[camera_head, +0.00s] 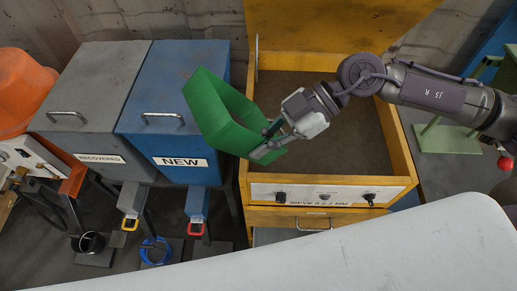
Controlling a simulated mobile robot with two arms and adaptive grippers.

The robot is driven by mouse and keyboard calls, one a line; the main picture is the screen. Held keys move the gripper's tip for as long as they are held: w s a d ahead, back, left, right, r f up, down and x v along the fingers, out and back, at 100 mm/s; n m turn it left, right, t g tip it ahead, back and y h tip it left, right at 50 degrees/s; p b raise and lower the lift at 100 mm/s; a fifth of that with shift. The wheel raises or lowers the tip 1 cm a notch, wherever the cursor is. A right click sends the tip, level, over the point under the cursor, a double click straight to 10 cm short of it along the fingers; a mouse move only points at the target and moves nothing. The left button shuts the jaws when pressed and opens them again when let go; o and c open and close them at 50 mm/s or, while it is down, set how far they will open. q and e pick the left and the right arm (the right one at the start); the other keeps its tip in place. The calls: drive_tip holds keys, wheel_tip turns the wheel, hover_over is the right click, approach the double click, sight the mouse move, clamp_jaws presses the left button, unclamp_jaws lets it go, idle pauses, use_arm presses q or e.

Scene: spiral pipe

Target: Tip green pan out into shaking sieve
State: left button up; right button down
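The shaking sieve (403,150) is a yellow box with a brown, flat inside and a raised yellow lid at the back. Its front panel has black knobs. The inside of the pan is partly visible and I cannot tell what it holds. My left gripper is not in view.
A grey bin marked RECOVERED (92,95) and a blue bin marked NEW (181,100) stand left of the sieve. An orange hopper (22,88) is at far left. A pale surface (380,250) fills the lower right. A green stand (446,139) is at right.

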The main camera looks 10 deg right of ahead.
drive_tip(key=shift+w+d+r+y+b, duration=0.1)
drive_tip(key=shift+d+r+y+b, duration=0.15)
drive_tip(key=shift+y+b, duration=0.45)
drive_tip(key=shift+w+d+r+g+y+b, duration=0.2)
drive_tip(key=shift+d+r+g+y+b, duration=0.25)
drive_tip(key=shift+d+y+b, duration=0.55)
drive_tip(key=shift+w+d+r+m+y+b, duration=0.2)
drive_tip(key=shift+d+y+b, duration=0.25)
drive_tip(key=shift+y+b, duration=0.4)
drive_tip(key=shift+w+d+r+m+y+b, duration=0.1)
drive_tip(key=shift+d+r+y+b, duration=0.25)
drive_tip(key=shift+y+b, duration=0.45)
drive_tip(key=shift+w+d+m+g+y+b, duration=0.1)
drive_tip(key=shift+w+d+g+y+b, duration=0.15)
drive_tip(key=shift+d+y+b, duration=0.65)
drive_tip(key=shift+w+d+m+g+y+b, duration=0.1)
drive_tip(key=shift+w+d+g+y+b, duration=0.15)
drive_tip(key=shift+d+y+b, duration=0.65)
drive_tip(key=shift+w+d+m+g+y+b, duration=0.2)
drive_tip(key=shift+d+y+b, duration=0.45)
drive_tip(key=shift+y+b, duration=0.45)
